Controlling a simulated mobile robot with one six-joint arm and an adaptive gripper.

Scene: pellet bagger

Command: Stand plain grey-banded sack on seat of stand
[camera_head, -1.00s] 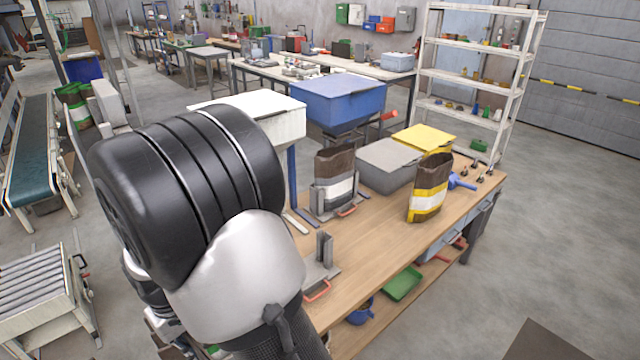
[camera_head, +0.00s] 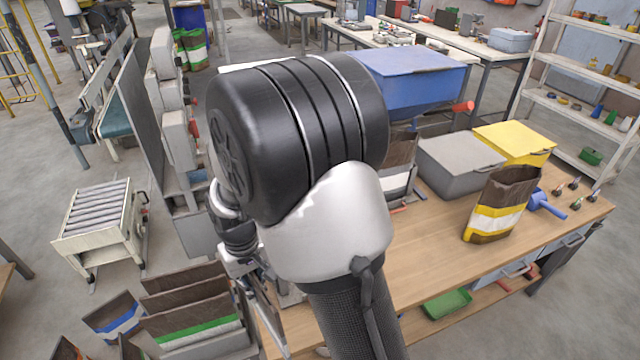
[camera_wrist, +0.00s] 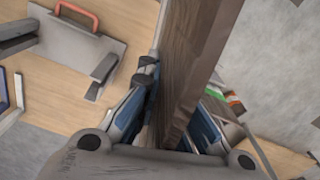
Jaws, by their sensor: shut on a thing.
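In the wrist view my gripper (camera_wrist: 180,125) is shut on the upper part of a brown sack (camera_wrist: 192,65), seen nearly edge-on. Its band does not show, so I cannot tell its colour. A grey stand (camera_wrist: 80,50) with a red handle lies left of the held sack in the wrist view, apart from it, with its plate bare. In the head view my arm hides most of the gripper, the held sack and this stand. Another brown sack (camera_head: 402,150) with a pale band stands farther back on the bench, partly hidden by my arm.
The bench (camera_head: 440,245) also holds a yellow-banded sack (camera_head: 502,205), a grey bin (camera_head: 460,165) and a yellow bin (camera_head: 515,142). Several brown sacks, one green-banded (camera_head: 195,320), stand at lower left. A roller conveyor (camera_head: 100,220) is at left. The bench's middle is clear.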

